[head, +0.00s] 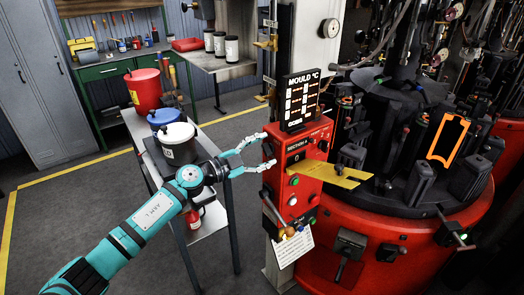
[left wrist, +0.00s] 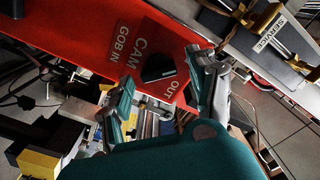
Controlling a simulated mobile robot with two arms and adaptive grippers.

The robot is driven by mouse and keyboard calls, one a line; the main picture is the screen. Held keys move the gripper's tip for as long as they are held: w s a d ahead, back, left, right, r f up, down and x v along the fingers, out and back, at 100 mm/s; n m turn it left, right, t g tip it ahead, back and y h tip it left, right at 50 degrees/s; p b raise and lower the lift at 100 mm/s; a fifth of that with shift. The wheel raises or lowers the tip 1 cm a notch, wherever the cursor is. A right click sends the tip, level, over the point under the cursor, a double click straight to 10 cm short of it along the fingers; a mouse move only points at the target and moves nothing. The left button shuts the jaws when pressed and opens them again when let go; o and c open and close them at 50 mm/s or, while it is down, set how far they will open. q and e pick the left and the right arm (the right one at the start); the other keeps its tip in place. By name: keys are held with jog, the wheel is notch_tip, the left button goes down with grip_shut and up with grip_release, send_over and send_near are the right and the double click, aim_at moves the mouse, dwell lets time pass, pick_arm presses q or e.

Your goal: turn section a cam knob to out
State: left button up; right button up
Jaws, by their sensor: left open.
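The red Section A control box (head: 297,165) stands right of centre in the head view. In the left wrist view its red panel (left wrist: 88,38) carries the labels CAM, GOB IN and OUT. The black cam knob (left wrist: 158,68) sits on this panel, above the OUT label. Which label it points at I cannot tell. In the head view I cannot make the knob out. My left gripper (head: 269,150) is open at the box's left side; in the left wrist view its fingers (left wrist: 160,67) lie on either side of the knob. Contact cannot be told. My right gripper is not in view.
A MOULD °C display (head: 300,99) stands on the box, and a yellow plate (head: 338,174) juts out at its right. The round red machine base (head: 395,255) fills the right.

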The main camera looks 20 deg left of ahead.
pick_arm(q)
jog(key=shift+c, duration=0.4)
jog(key=c, duration=1.1)
jog(key=shift+m, duration=0.3)
jog(key=m, duration=0.3)
jog(key=shift+f, duration=0.1)
jog(key=m, duration=0.4)
jog(key=shift+s+f+b, duration=0.1)
jog(key=shift+f+b, duration=0.1)
jog(key=shift+b, duration=0.1)
jog(key=m+b, duration=0.1)
jog(key=m, duration=0.2)
jog(key=m+b, duration=0.1)
jog(key=m, duration=0.1)
jog(key=shift+f+m, duration=0.2)
jog(key=shift+m, duration=0.2)
jog(key=m+b, duration=0.1)
jog(key=m, duration=0.3)
jog(key=shift+b, duration=0.3)
jog(key=shift+m, duration=0.4)
